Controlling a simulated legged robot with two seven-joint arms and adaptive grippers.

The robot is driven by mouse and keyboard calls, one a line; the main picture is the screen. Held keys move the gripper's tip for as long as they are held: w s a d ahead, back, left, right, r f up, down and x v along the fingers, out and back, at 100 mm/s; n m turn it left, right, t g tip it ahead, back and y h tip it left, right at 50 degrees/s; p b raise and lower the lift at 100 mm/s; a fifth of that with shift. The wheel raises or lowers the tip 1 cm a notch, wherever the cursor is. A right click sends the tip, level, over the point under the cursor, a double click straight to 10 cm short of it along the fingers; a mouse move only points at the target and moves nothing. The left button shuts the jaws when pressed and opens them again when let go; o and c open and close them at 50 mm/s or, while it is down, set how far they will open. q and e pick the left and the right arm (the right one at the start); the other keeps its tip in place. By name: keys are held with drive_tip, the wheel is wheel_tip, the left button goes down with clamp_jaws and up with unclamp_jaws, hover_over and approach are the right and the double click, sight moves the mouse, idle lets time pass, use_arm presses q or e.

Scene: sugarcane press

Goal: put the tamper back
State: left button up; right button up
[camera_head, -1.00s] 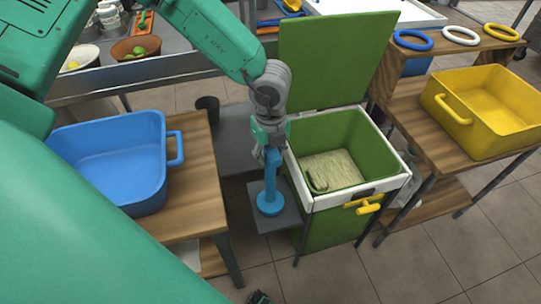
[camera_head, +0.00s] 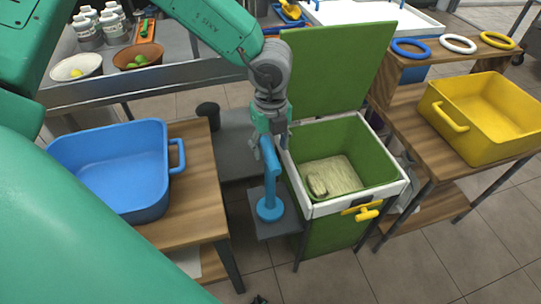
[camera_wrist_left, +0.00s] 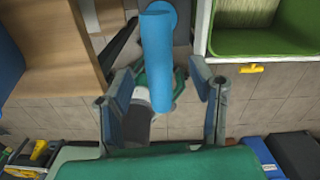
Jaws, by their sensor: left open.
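The blue tamper (camera_head: 271,190) stands upright on its round base on a small grey shelf (camera_head: 285,226) at the left side of the green press box. My left gripper (camera_head: 268,145) is open at the top of the tamper's handle, with its fingers apart. In the left wrist view the tamper (camera_wrist_left: 157,55) runs between the spread fingers of my left gripper (camera_wrist_left: 160,82), with gaps on both sides. My right gripper is not in view.
The green box (camera_head: 345,135) has its lid up and pale fibrous material (camera_head: 335,175) inside. A blue basin (camera_head: 120,165) on a wooden table stands left. A yellow basin (camera_head: 490,115) stands right. A dark cup (camera_head: 209,114) is behind the shelf.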

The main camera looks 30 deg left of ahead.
use_arm(q)
wheel_tip(320, 180, up, 6)
drive_tip(key=shift+f+p, duration=0.2)
drive_tip(key=shift+p, duration=0.25)
